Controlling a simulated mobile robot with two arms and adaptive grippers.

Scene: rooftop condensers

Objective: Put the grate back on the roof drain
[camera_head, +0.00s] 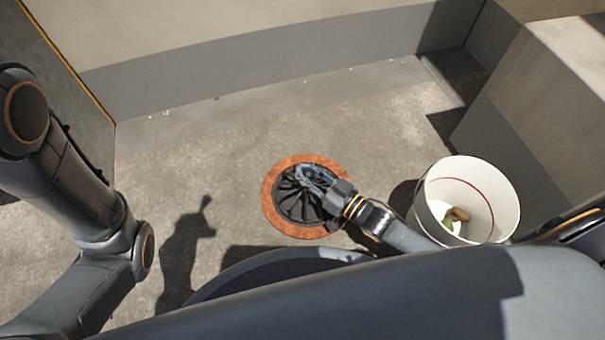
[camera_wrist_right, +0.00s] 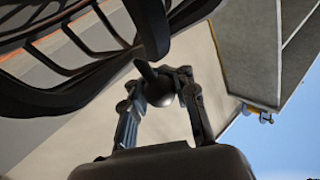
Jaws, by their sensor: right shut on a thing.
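The black slotted grate (camera_head: 298,203) shows in the head view over the roof drain, whose orange-brown ring (camera_head: 276,216) surrounds it. I cannot tell whether the grate rests in the ring or is held just above it. My right gripper (camera_head: 312,176) is at the upper right part of the grate, shut on it. In the right wrist view the dark ribs of the grate (camera_wrist_right: 85,60) fill the upper left, and my right gripper's fingers (camera_wrist_right: 160,88) close around its dark knob. My left arm comes in from the left; its gripper is not in view.
A white bucket (camera_head: 490,178) with a thin red line inside stands right of the drain, with brown and green bits (camera_head: 456,216) in it. A low wall (camera_head: 250,70) runs behind, and a large block (camera_head: 540,110) stands at the right. The concrete left of the drain is clear.

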